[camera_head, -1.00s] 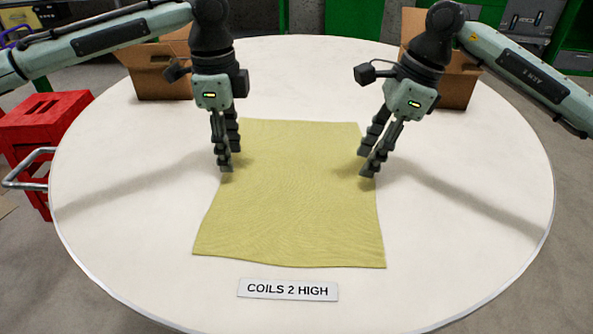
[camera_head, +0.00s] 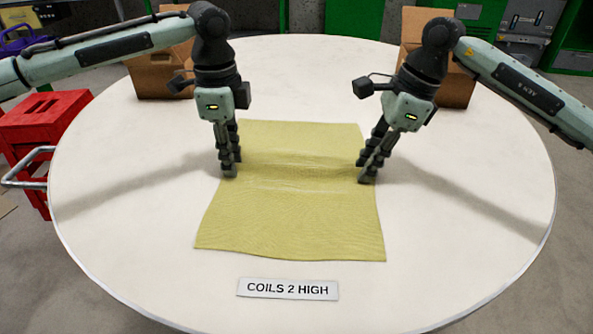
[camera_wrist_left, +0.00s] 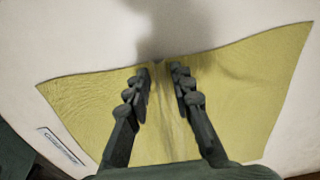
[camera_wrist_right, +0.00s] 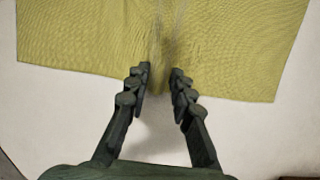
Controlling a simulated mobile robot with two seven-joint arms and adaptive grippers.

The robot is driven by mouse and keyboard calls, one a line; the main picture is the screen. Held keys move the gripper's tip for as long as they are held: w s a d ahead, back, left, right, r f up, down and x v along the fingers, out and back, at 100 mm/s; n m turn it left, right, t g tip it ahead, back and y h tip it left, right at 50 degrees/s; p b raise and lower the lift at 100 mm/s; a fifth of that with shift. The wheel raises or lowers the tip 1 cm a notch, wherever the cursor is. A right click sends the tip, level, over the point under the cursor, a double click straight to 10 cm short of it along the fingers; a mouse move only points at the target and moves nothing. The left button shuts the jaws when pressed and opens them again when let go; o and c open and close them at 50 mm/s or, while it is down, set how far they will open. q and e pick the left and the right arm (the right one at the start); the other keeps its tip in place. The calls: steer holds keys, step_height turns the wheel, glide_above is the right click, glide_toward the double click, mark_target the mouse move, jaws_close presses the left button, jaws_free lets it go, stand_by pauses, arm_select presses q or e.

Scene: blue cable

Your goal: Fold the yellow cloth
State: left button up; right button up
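The yellow cloth (camera_head: 290,222) lies on the round white table, with a raised crosswise ridge between my two grippers. My left gripper (camera_head: 231,170) is at the cloth's left edge, fingertips down at the cloth. In the left wrist view its fingers (camera_wrist_left: 160,72) stand partly apart, with a small ridge of cloth between them. My right gripper (camera_head: 366,172) is at the right edge at about the same height in the picture. In the right wrist view its fingers (camera_wrist_right: 160,75) also stand partly apart around a crease near the cloth edge. Gaps still show between the fingertips.
A white label reading "COILS 2 HIGH" (camera_head: 288,289) lies in front of the cloth. Cardboard boxes (camera_head: 160,72) (camera_head: 457,88) stand behind at left and right. A red stool (camera_head: 45,118) is left of the table (camera_head: 130,225). The tabletop around the cloth is clear.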

arm_select(q)
steer(key=shift+f, duration=0.15)
jaws_close()
arm_select(e)
steer(key=shift+f, duration=0.2)
jaws_close()
steer(key=shift+f, duration=0.1)
stand_by(0.7)
